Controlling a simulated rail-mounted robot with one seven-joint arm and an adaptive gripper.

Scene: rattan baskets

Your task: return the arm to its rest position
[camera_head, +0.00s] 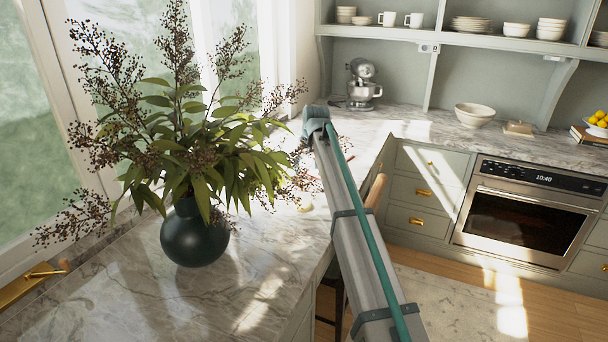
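My arm (352,220) shows as a long grey link with a teal line along it. It runs from the bottom edge up to a blue-grey joint (316,118) over the marble counter. Beyond that joint the arm is not clearly visible. My gripper and its fingers do not show, so I cannot see whether it holds anything. No rattan basket can be made out.
A dark vase (194,236) with tall branches stands left of my arm on the marble counter (110,300). Leaves come close to the arm. A wooden-backed seat (375,190) is just right of it. A mixer (363,86) and bowl (474,115) stand behind. An oven (522,213) is at right.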

